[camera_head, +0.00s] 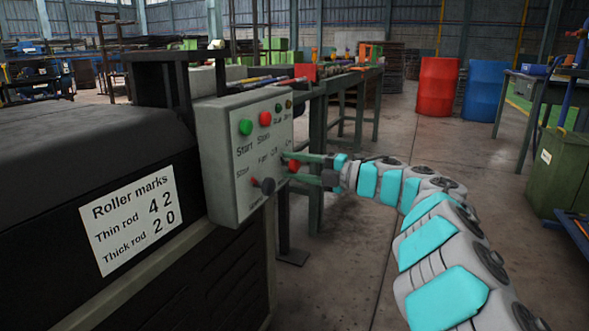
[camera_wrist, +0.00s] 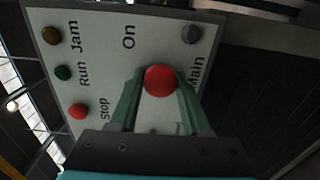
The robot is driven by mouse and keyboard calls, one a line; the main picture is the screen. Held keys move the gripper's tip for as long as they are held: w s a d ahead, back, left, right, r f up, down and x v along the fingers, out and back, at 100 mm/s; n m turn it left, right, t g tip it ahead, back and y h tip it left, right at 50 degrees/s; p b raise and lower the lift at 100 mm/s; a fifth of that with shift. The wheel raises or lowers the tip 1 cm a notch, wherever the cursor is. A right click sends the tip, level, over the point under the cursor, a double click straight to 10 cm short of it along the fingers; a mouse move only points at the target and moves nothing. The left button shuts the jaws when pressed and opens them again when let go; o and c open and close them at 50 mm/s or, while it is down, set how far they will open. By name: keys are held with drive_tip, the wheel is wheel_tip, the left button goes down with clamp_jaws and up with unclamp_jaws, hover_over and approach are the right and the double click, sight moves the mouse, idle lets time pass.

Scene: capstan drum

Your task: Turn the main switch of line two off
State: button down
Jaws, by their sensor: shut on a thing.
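A grey control box (camera_head: 222,170) stands at the end of the dark machine, left of centre in the head view. A round red knob (camera_head: 293,166) sits low on the right of its face. In the wrist view the red knob (camera_wrist: 160,80) lies between the two green fingers, with "On" and "Main" printed near it. My gripper (camera_head: 290,167) is shut on this knob, reaching in from the right. The fingers hide part of the panel and its lettering. I cannot read a line number on the box.
Green (camera_head: 246,127) and red (camera_head: 265,118) buttons sit higher on the panel, and a dark knob (camera_head: 267,186) sits low, close left of my gripper. A roller marks sign (camera_head: 130,218) is on the machine. Open floor lies right, before red (camera_head: 437,87) and blue (camera_head: 484,90) drums.

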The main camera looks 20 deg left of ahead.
drive_tip(key=shift+f, duration=0.1)
drive_tip(key=shift+c, duration=2)
unclamp_jaws()
drive_tip(key=shift+d, duration=0.1)
drive_tip(key=d, duration=0.7)
drive_tip(key=shift+s+d+p, duration=0.3)
drive_tip(key=shift+s+p, duration=0.05)
drive_tip(key=shift+p, duration=0.1)
drive_tip(key=shift+w, duration=0.1)
